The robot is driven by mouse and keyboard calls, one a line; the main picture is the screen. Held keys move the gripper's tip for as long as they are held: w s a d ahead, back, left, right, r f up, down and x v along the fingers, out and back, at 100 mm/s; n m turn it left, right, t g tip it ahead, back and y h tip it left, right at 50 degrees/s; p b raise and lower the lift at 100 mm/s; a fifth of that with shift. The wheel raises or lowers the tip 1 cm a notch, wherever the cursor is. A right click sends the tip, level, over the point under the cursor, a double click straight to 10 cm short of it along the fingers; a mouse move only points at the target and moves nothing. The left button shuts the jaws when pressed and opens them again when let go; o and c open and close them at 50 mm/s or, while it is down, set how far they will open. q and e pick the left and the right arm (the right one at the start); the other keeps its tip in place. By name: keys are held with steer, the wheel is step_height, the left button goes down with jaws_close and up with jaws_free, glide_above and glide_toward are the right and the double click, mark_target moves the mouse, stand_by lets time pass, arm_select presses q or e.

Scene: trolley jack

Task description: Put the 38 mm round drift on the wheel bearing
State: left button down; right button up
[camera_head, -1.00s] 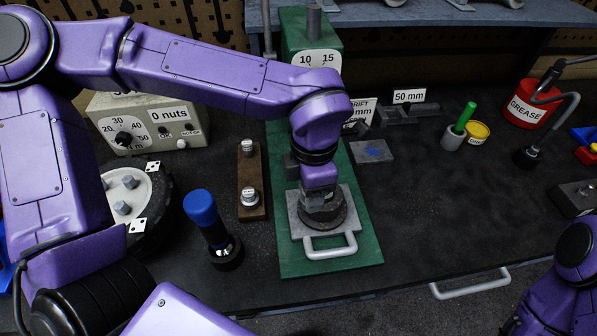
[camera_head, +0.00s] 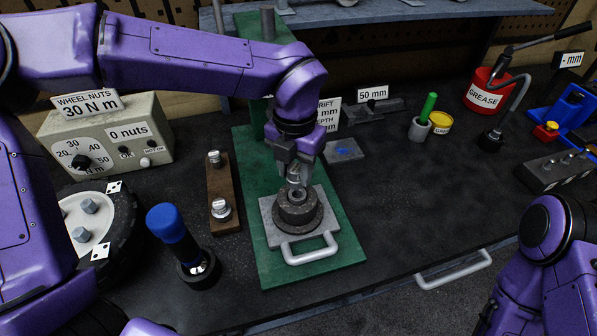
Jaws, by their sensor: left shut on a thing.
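My left gripper (camera_head: 294,172) points down over the green press (camera_head: 342,258). It is shut on a small grey metal piece, apparently the round drift (camera_head: 297,180); the fingers partly hide it and I cannot read its size. Below it, a dark round hub (camera_head: 311,218) sits on a grey plate with a handle (camera_head: 312,247). The wheel bearing seems to be the lighter ring (camera_head: 298,195) in the hub's middle, largely covered. I cannot tell whether the drift touches it. My right arm shows at the lower right, but its gripper is out of view.
A brown block (camera_head: 229,224) with two metal pieces stands left of the press. A blue-capped tool (camera_head: 169,225), a wheel (camera_head: 82,232) and a torque box (camera_head: 105,138) are farther left.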

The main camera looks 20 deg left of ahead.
mark_target(297, 179)
arm_select(q)
steer(key=f, duration=0.1)
steer(key=w+f, duration=0.1)
steer(key=f, duration=0.1)
steer(key=shift+w+a+f+p, duration=0.1)
steer(key=shift+f+p, duration=0.2)
steer(key=shift+p, duration=0.1)
steer(key=shift+w+f, duration=0.1)
steer(key=shift+f, duration=0.35)
steer(key=shift+f, duration=0.15)
steer(key=c, duration=0.7)
jaws_free()
steer(key=shift+o, duration=0.2)
step_height(297, 179, up, 12)
steer(key=shift+r+b, duration=0.2)
steer(key=shift+b, duration=0.6)
